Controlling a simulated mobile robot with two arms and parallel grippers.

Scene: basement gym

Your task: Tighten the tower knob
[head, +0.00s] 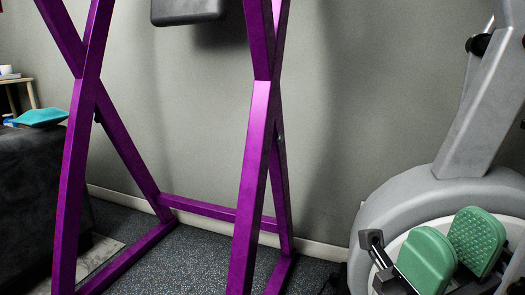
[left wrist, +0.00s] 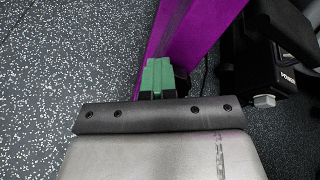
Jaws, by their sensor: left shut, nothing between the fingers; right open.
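The purple tower frame (head: 258,150) stands against the grey wall in the head view, and part of it shows behind my left fingers in the left wrist view (left wrist: 200,30). A small dark fitting (head: 280,137) sits on its right rear upright, and another (head: 97,117) on the left one. They are too small to tell which is the knob. My left gripper (left wrist: 158,66) is shut and empty, its green fingers pointing towards a purple post; contact cannot be told. My right gripper (head: 452,249) is open and empty at the lower right, its green pads apart, in front of the grey machine.
A grey exercise machine (head: 470,125) fills the right side. A dark padded bench or seat (head: 35,165) with a teal item (head: 41,117) stands at the left. Black equipment (left wrist: 280,45) is right of the post in the left wrist view. Speckled floor (left wrist: 60,70) is clear at left.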

